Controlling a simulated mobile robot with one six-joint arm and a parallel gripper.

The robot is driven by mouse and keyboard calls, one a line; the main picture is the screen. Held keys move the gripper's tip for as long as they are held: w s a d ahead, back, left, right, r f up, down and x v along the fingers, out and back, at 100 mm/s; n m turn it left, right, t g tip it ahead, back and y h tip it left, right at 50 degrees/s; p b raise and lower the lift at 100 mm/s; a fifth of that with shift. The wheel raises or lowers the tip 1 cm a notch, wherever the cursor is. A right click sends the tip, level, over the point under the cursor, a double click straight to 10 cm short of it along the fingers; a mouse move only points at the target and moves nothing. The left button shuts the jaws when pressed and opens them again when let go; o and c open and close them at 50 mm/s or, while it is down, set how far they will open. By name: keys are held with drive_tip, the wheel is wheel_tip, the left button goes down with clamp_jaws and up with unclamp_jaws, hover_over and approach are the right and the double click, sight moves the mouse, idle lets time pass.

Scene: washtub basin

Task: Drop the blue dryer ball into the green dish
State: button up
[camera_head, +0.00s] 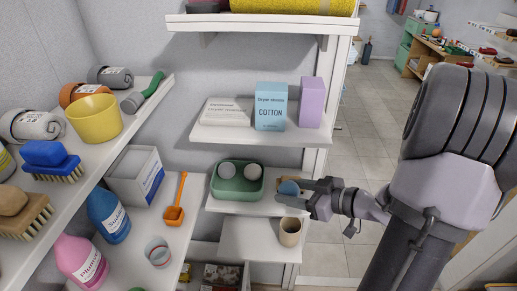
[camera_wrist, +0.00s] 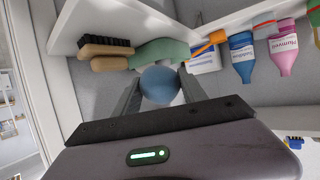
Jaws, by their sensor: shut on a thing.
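The blue dryer ball (camera_head: 289,188) is between the fingers of my gripper (camera_head: 292,192), which is shut on it. In the wrist view the blue ball (camera_wrist: 160,85) sits between the two grey fingers (camera_wrist: 158,92). The green dish (camera_head: 237,182) stands on a white shelf to the left of my gripper and holds two balls, one grey and one whitish. In the wrist view the dish (camera_wrist: 160,50) shows just beyond the ball, partly hidden by it. The ball is apart from the dish in the head view, to its right.
A wooden-backed brush (camera_wrist: 105,50) is beside the dish. A beige cup (camera_head: 290,232) stands on the lower shelf below my gripper. An orange scoop (camera_head: 174,212) is left of the dish. Boxes (camera_head: 270,106) stand on the shelf above.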

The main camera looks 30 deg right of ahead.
drive_tip(key=b, duration=0.4)
approach(231, 170)
drive_tip(key=shift+w+a+r, duration=0.1)
drive_tip(key=shift+w+a, duration=0.1)
drive_tip(key=shift+w, duration=0.35)
drive_tip(key=shift+w+a+r, duration=0.1)
drive_tip(key=shift+w+a, duration=0.1)
drive_tip(key=shift+w, duration=0.35)
drive_tip(key=w, duration=0.1)
drive_tip(key=w+a, duration=0.1)
drive_tip(key=shift+w+a+f, duration=0.1)
drive_tip(key=shift+w, duration=0.2)
drive_tip(key=shift+w+a+f+b, duration=0.15)
drive_tip(key=shift+w+f+b, duration=0.25)
drive_tip(key=shift+f+b, duration=0.35)
drive_tip(key=shift+s+r, duration=0.1)
drive_tip(key=shift+s+f, duration=0.1)
drive_tip(key=shift+f, duration=0.5)
drive_tip(key=o, duration=1.4)
drive_tip(key=shift+o, duration=0.4)
drive_tip(key=shift+s+f, duration=0.1)
